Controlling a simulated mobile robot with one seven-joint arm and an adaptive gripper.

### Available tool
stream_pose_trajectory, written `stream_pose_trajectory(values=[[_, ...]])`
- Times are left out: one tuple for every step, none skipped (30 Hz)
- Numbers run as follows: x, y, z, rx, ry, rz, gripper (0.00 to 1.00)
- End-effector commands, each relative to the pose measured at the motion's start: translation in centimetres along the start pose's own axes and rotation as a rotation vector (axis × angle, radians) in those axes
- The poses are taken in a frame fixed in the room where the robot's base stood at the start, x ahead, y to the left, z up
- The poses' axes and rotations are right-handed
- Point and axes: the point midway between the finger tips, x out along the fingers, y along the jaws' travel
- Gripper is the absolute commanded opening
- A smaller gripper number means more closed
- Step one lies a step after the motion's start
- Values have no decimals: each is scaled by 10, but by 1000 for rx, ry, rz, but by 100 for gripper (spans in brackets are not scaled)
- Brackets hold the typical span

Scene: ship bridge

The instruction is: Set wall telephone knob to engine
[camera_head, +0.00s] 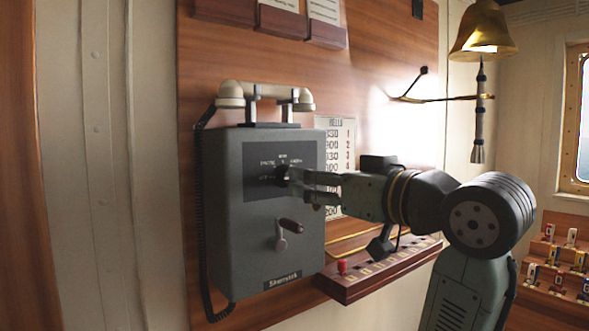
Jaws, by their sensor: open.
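The wall telephone (262,240) is a grey box mounted on a wooden wall panel at centre left. Its handset (237,90) lies in the cradle on top. The knob (281,175) is small and dark, on the black label plate (305,150) in the upper front. White position labels surround it, too small to read surely. My gripper (287,177) reaches in from the right, its fingertips at the knob and partly covering it. The jaws are open; I cannot tell whether they touch the knob. The knob's pointing direction is hidden. A crank (287,228) sits lower on the front.
A bell chart (337,130) hangs behind my gripper. A wooden ledge (350,289) with a red button (342,267) juts out below my arm. A brass bell (483,32) with a rope hangs at upper right. A coiled cord (199,220) runs down the telephone's left side.

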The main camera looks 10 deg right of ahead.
Motion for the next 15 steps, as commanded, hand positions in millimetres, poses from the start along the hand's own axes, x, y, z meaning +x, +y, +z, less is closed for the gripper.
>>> stream_pose_trajectory(values=[[12,-1,-3,2,-3,-4,48],[17,-1,-3,3,-2,-3,48],[24,0,-3,2,-2,-3,48],[29,-1,-3,1,-2,-3,48],[34,-1,-2,1,-1,-3,48],[39,0,-2,1,-2,-2,48],[43,0,-2,2,-2,-3,48],[46,0,-2,2,-1,-3,48],[50,0,-2,1,-1,-2,48],[52,0,-2,1,-1,-1,48],[54,0,-1,1,0,-1,48],[56,0,-1,0,0,-1,48],[57,0,-1,0,0,-1,48],[58,0,0,0,0,-1,48],[58,0,0,0,0,-1,48]])
